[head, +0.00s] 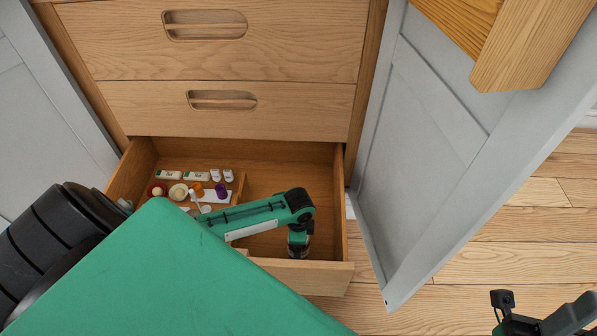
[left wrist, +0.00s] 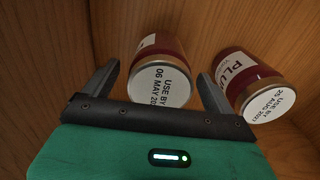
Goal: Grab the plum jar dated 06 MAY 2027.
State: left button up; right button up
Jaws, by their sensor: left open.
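In the left wrist view, a dark red jar (left wrist: 157,52) with a white lid label reading "USE BY 06 MAY 202", its last digit not readable, stands between my left gripper's fingers. Its side label is mostly hidden. A second dark red jar (left wrist: 236,64) with "PLU" on its side and a lid label reading "25 AUG" is just right of the right finger. My left gripper (left wrist: 158,72) is open, one finger on each side of the first jar. In the head view, my left gripper (head: 298,250) reaches down into the open drawer and hides the jars. Part of my right arm (head: 540,318) shows at the lower right; its fingers are unclear.
The open bottom drawer (head: 262,155) has wooden walls close around my left gripper. A grey door (head: 415,150) stands open at right. Closed drawers (head: 225,102) are above.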

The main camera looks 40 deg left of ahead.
pick_arm(q)
jog(key=c, duration=1.3)
jog(key=shift+c, duration=0.3)
jog(key=shift+r, duration=0.1)
